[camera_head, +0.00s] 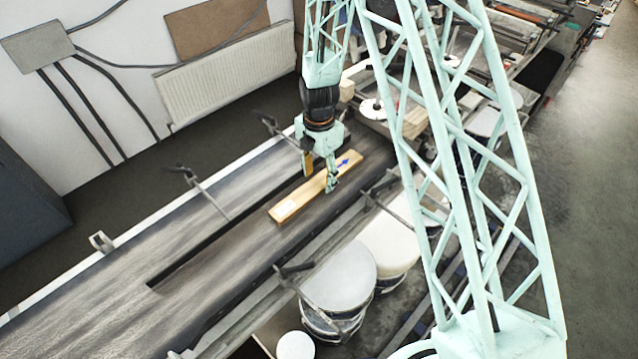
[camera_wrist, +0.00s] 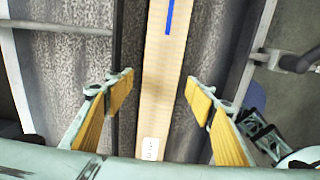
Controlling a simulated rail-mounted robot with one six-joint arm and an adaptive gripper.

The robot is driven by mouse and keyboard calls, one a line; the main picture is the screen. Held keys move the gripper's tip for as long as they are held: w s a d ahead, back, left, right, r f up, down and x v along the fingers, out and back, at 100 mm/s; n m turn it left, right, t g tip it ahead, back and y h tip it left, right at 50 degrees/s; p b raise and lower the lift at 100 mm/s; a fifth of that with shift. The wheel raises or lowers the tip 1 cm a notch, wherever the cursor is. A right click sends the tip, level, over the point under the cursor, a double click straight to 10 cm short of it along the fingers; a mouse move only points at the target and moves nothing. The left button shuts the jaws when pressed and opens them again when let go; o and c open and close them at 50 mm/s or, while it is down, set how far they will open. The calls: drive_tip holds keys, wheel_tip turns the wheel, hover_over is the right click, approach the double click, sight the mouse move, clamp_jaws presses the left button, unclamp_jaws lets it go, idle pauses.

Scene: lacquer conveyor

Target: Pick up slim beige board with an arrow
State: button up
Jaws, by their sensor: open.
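The slim beige board (camera_head: 297,203) lies flat on the grey conveyor, with a blue arrow on its upper right part. In the wrist view the board (camera_wrist: 164,85) runs up the middle of the picture, with part of the blue mark at the top and a small white label near the bottom. My gripper (camera_head: 320,180) is above the board's upper right part. In the wrist view my gripper (camera_wrist: 159,90) is open, with one yellow-padded finger on each side of the board and a gap to it on both sides. I cannot tell how high the fingertips are.
The conveyor (camera_head: 100,290) has a dark slot (camera_head: 190,262) left of the board. Metal side rails and brackets (camera_head: 290,270) line its edges. White-lidded buckets (camera_head: 340,275) stand beside it at the right. A radiator (camera_head: 225,78) hangs on the wall behind.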

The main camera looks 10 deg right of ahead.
sight(319, 182)
drive_tip(key=shift+f, duration=0.7)
drive_tip(key=shift+c, duration=0.9)
drive_tip(key=c, duration=0.9)
drive_tip(key=shift+r, duration=0.2)
drive_tip(key=shift+c, duration=0.2)
wheel_tip(319, 182, up, 10)
drive_tip(key=b, duration=0.1)
drive_tip(key=shift+f, duration=0.2)
